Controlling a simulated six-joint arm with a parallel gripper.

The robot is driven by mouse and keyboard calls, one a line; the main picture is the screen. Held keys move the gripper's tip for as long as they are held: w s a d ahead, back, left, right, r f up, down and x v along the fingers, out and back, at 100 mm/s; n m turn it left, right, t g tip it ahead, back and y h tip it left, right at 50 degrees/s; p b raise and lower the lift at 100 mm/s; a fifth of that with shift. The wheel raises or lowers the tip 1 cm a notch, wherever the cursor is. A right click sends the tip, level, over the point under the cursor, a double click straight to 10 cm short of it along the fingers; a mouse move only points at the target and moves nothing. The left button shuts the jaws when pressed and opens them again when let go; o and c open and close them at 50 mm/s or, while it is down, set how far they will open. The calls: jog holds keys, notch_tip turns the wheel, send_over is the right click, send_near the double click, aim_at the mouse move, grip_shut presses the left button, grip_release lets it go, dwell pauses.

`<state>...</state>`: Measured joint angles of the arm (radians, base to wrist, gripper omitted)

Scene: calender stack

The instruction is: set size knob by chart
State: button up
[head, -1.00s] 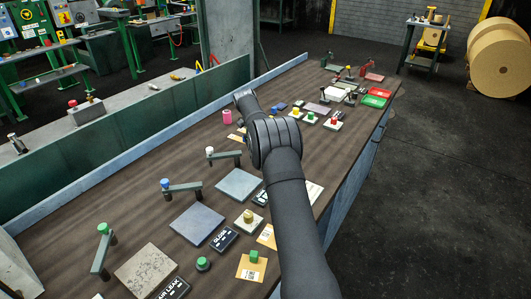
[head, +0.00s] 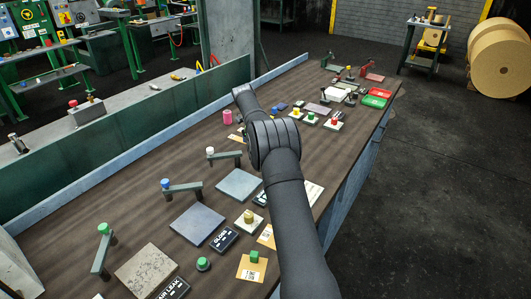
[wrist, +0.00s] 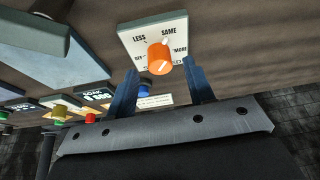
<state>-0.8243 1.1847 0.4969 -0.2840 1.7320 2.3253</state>
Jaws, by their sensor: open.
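In the wrist view, an orange size knob (wrist: 158,58) stands on a white dial plate (wrist: 135,32) lettered LESS, SAME, MORE and OFF. A white mark at the knob's upper edge lies just below SAME. My gripper (wrist: 160,62) is open, with its two blue fingers apart on either side below the knob. The knob appears between the fingertips, and I see no contact. In the head view my arm hides the gripper and this knob. A white printed card (head: 315,193), perhaps the chart, is partly covered by my arm, and its text is unreadable.
The bench (head: 150,225) carries grey plates (head: 197,223), levers with coloured knobs (head: 182,188), a yellow knob (head: 249,216) and green knobs (head: 203,264). Red and green trays (head: 376,97) stand at the far end. A low green wall (head: 120,130) runs along the left side.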

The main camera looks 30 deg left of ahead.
jog(key=shift+v, duration=2.8)
jog(key=x, duration=0.7)
jog(key=shift+d+f, duration=0.1)
jog(key=shift+f, duration=0.1)
